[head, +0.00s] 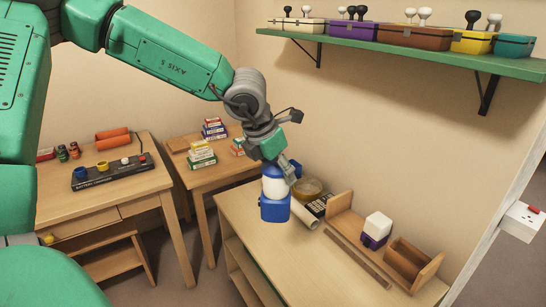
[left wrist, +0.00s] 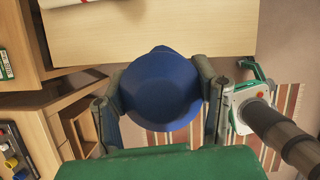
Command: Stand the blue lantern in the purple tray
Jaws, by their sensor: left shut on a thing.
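The blue lantern (head: 274,208) has a blue base, a white middle and a blue top, and hangs roughly upright. My left gripper (head: 288,172) is shut on its upper part. In the left wrist view the lantern's round blue top (left wrist: 160,88) sits between the two fingers, which hide its sides. In the head view it overlaps the desk's back left part; its height above the desk is hard to judge. A purple box-like tray (head: 352,30) with dark-knobbed things in it stands on the wall shelf, far above the lantern. My right gripper is not in view.
The green shelf (head: 400,52) also bears brown, yellow and teal boxes. On the desk (head: 300,262) are a paper roll (head: 305,214), a round tan container (head: 308,188), and a wooden organizer with a white-and-purple block (head: 376,228). The desk's front left is clear.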

